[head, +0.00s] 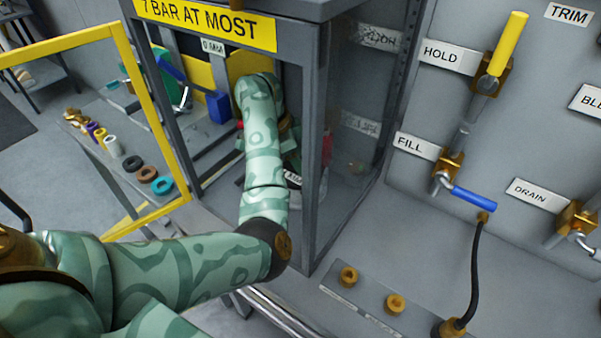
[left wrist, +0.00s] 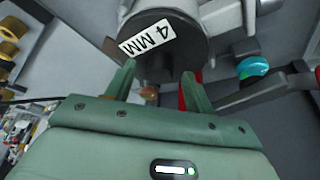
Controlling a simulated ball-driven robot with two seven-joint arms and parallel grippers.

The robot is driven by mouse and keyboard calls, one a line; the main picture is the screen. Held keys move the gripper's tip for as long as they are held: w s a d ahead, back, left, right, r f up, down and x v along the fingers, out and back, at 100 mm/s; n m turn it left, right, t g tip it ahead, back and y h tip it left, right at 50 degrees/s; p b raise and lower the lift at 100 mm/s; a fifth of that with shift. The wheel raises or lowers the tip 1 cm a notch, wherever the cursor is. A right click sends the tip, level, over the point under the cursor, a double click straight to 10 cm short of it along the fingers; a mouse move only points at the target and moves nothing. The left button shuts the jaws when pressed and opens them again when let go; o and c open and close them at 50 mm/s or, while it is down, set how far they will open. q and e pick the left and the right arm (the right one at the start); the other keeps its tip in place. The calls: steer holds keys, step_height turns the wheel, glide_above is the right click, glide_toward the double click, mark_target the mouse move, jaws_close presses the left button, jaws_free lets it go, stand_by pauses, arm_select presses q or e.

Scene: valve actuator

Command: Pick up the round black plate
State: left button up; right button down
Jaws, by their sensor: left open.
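A round black plate (left wrist: 185,35) with a white "4 MM" label shows in the left wrist view, just beyond my left fingertips. My left gripper (left wrist: 159,72) is open, its two green fingers apart and pointing at the plate's lower edge. I cannot tell whether the fingers touch it. A narrow red part shows beside the right-hand finger. In the head view my left arm reaches into the grey cabinet and hides its gripper; I cannot make out the plate there. My right gripper is in neither view.
The cabinet's grey post (head: 311,150) stands close right of my left arm. A yellow-framed door (head: 150,100) stands open at left. Several coloured rings lie on the shelf behind it. Right are a yellow handle (head: 508,43) and a blue handle (head: 474,199) on a panel.

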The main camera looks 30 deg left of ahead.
arm_select(q)
steer(key=shift+s+r, duration=0.1)
steer(key=c, duration=1.2)
steer(key=shift+o, duration=0.2)
steer(key=shift+r, duration=0.15)
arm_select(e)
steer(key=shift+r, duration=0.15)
